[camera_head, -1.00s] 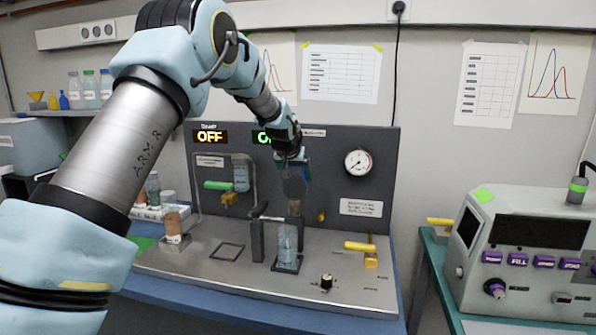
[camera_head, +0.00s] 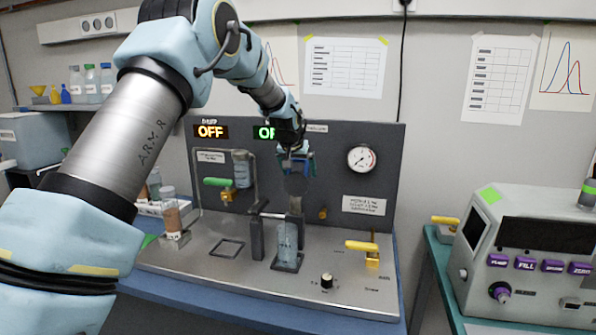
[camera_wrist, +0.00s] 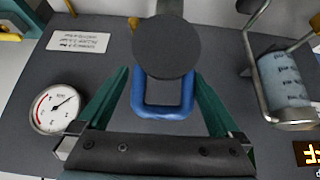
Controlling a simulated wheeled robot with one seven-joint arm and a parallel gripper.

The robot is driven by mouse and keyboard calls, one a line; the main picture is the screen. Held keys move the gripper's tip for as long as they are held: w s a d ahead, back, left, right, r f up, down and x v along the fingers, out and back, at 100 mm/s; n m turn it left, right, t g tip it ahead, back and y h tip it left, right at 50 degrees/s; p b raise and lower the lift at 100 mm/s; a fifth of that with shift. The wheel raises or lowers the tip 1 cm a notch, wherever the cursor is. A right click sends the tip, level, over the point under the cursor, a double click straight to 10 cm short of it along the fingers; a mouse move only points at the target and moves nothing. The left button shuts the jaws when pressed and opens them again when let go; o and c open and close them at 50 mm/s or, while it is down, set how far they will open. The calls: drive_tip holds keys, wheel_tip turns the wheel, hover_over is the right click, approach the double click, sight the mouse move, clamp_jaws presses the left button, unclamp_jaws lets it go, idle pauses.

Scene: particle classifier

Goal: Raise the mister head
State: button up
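The mister head shows in the wrist view as a dark round disc (camera_wrist: 166,47) with a blue loop handle (camera_wrist: 163,110). In the head view its dark body (camera_head: 295,184) stands above a clear bottle (camera_head: 288,240) on the bench. My gripper (camera_head: 296,160) is at the top of the mister head, in front of the dark panel. In the wrist view its two green fingers stand wide on either side of the blue loop, with small gaps, so it appears open and holds nothing. The head view is too small to show finger contact.
The dark panel (camera_head: 345,145) carries a pressure gauge (camera_head: 362,158) and lit displays. A green-handled valve (camera_head: 217,183) is left of the mister, and a yellow-handled valve (camera_head: 362,246) is right. A black knob (camera_head: 327,281) stands in front. A purple-buttoned machine (camera_head: 520,225) is at the right.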

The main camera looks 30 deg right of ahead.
drive_tip(key=b+v, duration=0.4)
drive_tip(key=v, duration=0.7)
drive_tip(key=shift+w+f, duration=0.1)
drive_tip(key=s+a+f+n+y, duration=0.1)
drive_tip(key=a+f, duration=0.2)
drive_tip(key=a, duration=0.6)
drive_tip(key=s+a+f+n+g+y, duration=0.15)
drive_tip(key=a+f, duration=0.25)
drive_tip(key=a, duration=0.6)
drive_tip(key=s+a+f+n+y, duration=0.1)
drive_tip(key=a+f+n, duration=0.15)
drive_tip(key=a, duration=0.65)
drive_tip(key=s+a+f+n+g, duration=0.1)
drive_tip(key=s+a+f, duration=0.3)
drive_tip(key=s+a, duration=0.4)
drive_tip(key=s+a+f+n+g+y, duration=0.1)
drive_tip(key=s+a+f, duration=0.3)
drive_tip(key=s+a, duration=0.4)
drive_tip(key=shift+a, duration=0.5)
